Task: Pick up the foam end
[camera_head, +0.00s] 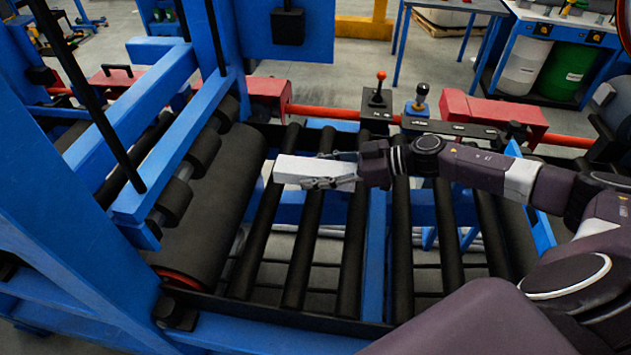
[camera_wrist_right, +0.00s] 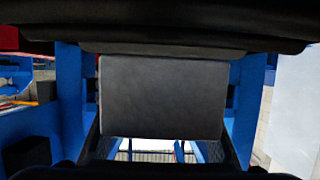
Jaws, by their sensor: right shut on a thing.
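The foam end is a pale grey-white block (camera_head: 302,170) above the black rollers in the head view. My right gripper (camera_head: 330,170) reaches in from the right and is shut on the block, with a finger along each long side. In the right wrist view the block's grey face (camera_wrist_right: 162,97) fills the middle, between the two dark fingers. I cannot tell whether the block touches the rollers below it. My left gripper is not in view.
The black rollers (camera_head: 306,245) sit in a blue frame. A wide dark roller (camera_head: 213,200) and blue uprights stand at the left. Two control levers (camera_head: 380,90) and red covers (camera_head: 494,118) line the far side. Drums (camera_head: 560,71) stand at the back right.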

